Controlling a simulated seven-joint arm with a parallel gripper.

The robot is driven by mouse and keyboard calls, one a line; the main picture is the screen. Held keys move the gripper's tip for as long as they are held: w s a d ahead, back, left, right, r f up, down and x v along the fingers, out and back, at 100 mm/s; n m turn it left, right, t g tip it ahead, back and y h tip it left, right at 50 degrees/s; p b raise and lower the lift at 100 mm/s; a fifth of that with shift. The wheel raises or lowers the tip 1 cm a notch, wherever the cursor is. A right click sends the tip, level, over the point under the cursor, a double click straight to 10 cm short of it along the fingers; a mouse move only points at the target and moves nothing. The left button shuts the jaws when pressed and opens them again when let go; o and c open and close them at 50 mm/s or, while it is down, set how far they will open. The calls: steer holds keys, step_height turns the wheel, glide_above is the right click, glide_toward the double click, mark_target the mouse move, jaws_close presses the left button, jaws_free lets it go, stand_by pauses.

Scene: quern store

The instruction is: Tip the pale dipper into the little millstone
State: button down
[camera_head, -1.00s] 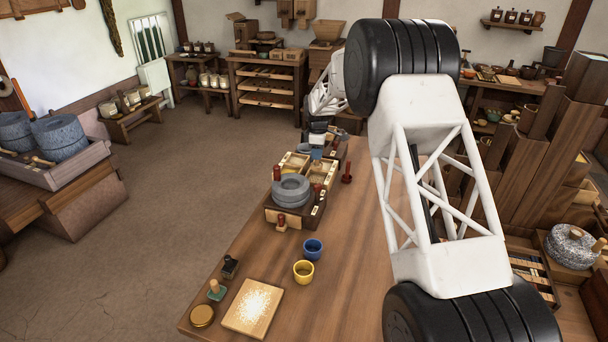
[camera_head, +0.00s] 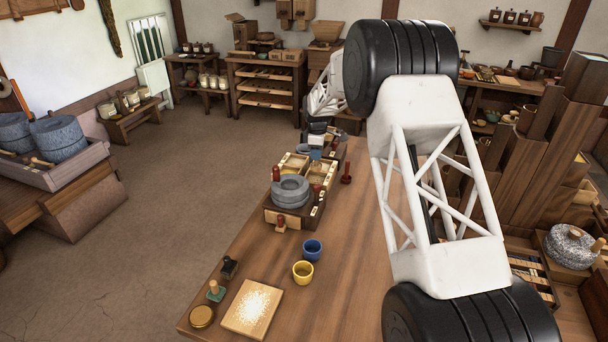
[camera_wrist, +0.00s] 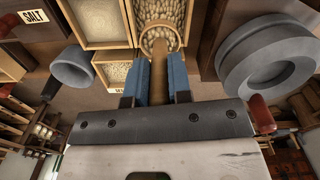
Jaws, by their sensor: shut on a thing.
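My gripper (camera_wrist: 162,84), with blue fingers, is shut on the tan handle of the pale dipper (camera_wrist: 159,70) in the wrist view. The dipper's round rim shows just beyond the fingers, over a compartment of pale beans or grains (camera_wrist: 161,10). I cannot tell whether the beans seen inside the rim lie in the dipper or below it. The little grey millstone (camera_wrist: 234,74) is right of the gripper, apart from it. In the head view the millstone (camera_head: 291,190) sits on a wooden stand, and my gripper (camera_head: 316,153) is small behind it; the dipper cannot be made out there.
A grey-blue cup-like thing (camera_wrist: 72,68) and a grain compartment (camera_wrist: 117,74) are left of the gripper. A blue cup (camera_head: 312,249), a yellow cup (camera_head: 303,271) and a floured board (camera_head: 252,309) stand on the near table. A red peg-like thing (camera_head: 346,173) stands right of the stand.

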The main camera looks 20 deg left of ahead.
steer(key=s+a+r+m, duration=0.3)
steer(key=s+m, duration=0.3)
steer(key=s, duration=0.1)
steer(key=s+a+r+m, duration=0.2)
steer(key=s+r+m, duration=0.1)
steer(key=s+m, duration=0.3)
steer(key=shift+s+a+r, duration=0.15)
steer(key=shift+s+a, duration=0.25)
steer(key=shift+s, duration=0.15)
steer(key=shift+s, duration=0.1)
stand_by(0.6)
steer(key=shift+s+d+f+t+y, duration=0.25)
steer(key=shift+s+f+t+y, duration=0.25)
steer(key=shift+t, duration=0.35)
steer(key=shift+s+d+f+t+y, duration=0.35)
steer(key=shift+f+t+y, duration=0.15)
steer(key=shift+t, duration=0.4)
steer(key=shift+s+d+f+t+y, duration=0.2)
steer(key=shift+s+f+t+y, duration=0.3)
steer(key=shift+t, duration=0.35)
steer(key=shift+s+d+f+t+y, duration=0.2)
steer(key=shift+t+y, duration=0.2)
steer(key=shift+t, duration=0.3)
steer(key=shift+s+d+f+t+y, duration=0.15)
steer(key=shift+s+t+y, duration=0.2)
steer(key=shift+t, duration=0.35)
